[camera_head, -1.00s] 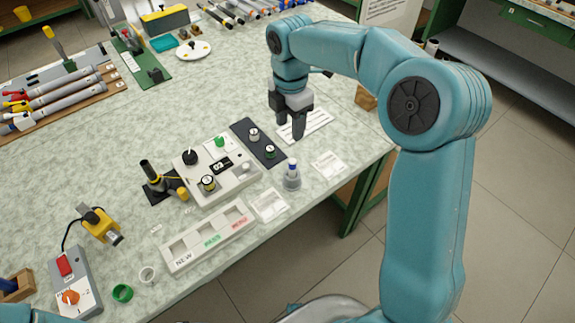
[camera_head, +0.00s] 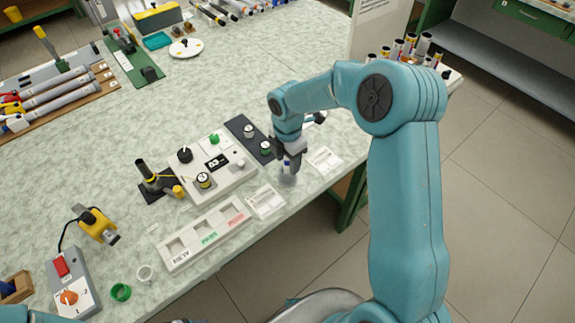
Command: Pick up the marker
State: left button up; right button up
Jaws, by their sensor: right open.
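My right gripper (camera_head: 291,160) points down, open, with its dark fingers around the upper part of the marker (camera_head: 287,168). The marker is a small upright white and blue piece. It stands in a grey round holder (camera_head: 288,181) near the front edge of the bench. The fingers hide most of the marker, and I cannot tell whether they touch it. My left gripper is not in view.
A grey tester box (camera_head: 226,185) with knobs and a display stands left of the holder. A white sorting tray (camera_head: 185,260) and paper cards (camera_head: 265,200) lie nearby. A dark plate (camera_head: 243,128) with small parts is behind.

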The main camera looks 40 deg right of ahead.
jog(key=shift+f, duration=0.45)
grip_shut()
jog(key=shift+r, duration=0.15)
